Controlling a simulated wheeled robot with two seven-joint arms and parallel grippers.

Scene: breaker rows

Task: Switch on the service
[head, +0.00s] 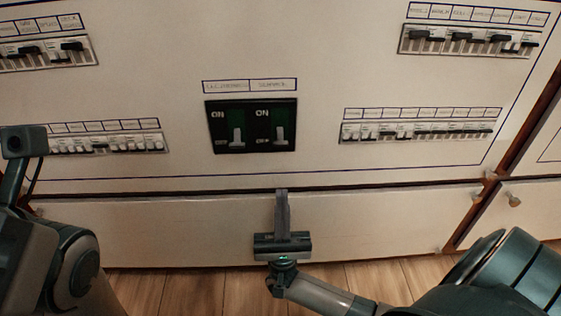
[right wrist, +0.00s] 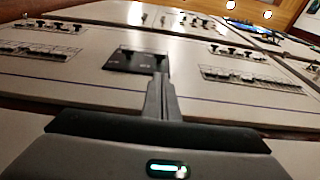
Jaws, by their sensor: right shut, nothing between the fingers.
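A black double switch block (head: 252,148) sits on the pale panel, with ON printed above and OFF below for each switch. Its left lever (head: 237,137) and right lever (head: 280,134) both stand low, at the OFF side. Two label plates (head: 249,86) sit above it, too blurred to read surely. My right gripper (head: 281,191) is shut and empty, its fingers pointing up just below the block, under the right lever. In the right wrist view the closed fingers (right wrist: 160,78) rise toward the block (right wrist: 125,65). My left gripper's fingers do not show; only left arm parts show.
Rows of small breakers flank the block: lower right (head: 418,132), upper right (head: 470,41), lower left (head: 110,144) and upper left (head: 45,54). A ledge (head: 370,189) runs below the panel.

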